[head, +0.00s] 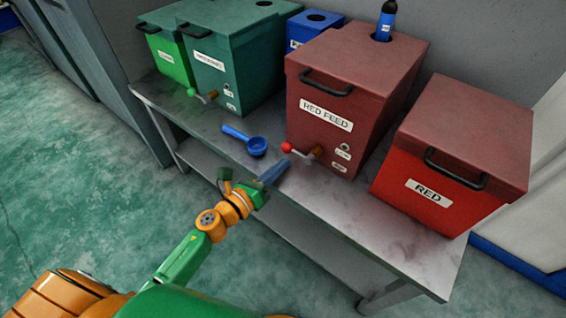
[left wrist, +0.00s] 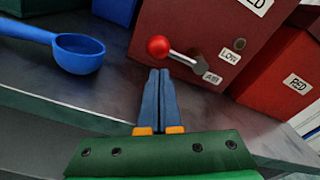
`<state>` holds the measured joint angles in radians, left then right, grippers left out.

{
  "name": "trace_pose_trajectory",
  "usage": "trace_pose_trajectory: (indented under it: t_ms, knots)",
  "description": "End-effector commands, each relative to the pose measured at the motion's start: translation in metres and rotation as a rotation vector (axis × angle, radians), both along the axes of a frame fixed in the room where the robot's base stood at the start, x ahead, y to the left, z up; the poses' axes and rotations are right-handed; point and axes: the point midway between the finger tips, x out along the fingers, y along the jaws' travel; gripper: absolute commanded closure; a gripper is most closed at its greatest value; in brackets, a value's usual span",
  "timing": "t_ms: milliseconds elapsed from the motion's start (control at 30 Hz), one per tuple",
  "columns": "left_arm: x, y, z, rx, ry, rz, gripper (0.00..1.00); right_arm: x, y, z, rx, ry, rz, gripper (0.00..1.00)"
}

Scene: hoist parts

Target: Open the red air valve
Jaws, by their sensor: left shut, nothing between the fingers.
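The red air valve is a lever with a red ball knob (head: 286,147) on the front of the dark red RED FEED box (head: 318,87). Its metal lever runs left from a brass stem (head: 318,152) near two small labels. In the left wrist view the red knob (left wrist: 158,46) is up and left of the stem, and the labels read LOW and AIR. My left gripper (head: 280,168) is over the table's front, just below the knob in the picture. Its blue fingers (left wrist: 160,75) are together and empty, pointing toward the lever; I cannot tell whether they touch it. My right gripper is not in view.
A blue scoop (head: 256,146) lies on the grey table (head: 400,225), left of the valve. Green boxes (head: 232,55) with a green-knobbed valve (head: 192,92) stand at the back left. A red box (head: 450,150) stands to the right. A blue bottle (head: 386,20) sits in the RED FEED box's top.

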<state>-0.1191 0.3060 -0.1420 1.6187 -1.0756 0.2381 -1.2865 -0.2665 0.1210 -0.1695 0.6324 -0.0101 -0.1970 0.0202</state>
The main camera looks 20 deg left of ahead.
Motion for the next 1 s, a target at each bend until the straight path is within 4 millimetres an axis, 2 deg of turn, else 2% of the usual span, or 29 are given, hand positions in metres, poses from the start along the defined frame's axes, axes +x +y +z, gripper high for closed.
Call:
trace_pose_trajectory:
  t_ms: [200, 1000]
  knots:
    - [0.0124, -0.0051, -0.0008, 0.000, 0.000, 0.000, 1.00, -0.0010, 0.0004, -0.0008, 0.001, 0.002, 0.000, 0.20]
    - [0.0127, -0.0033, 0.0036, 0.080, -0.028, -0.001, 1.00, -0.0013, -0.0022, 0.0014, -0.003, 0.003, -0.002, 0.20]
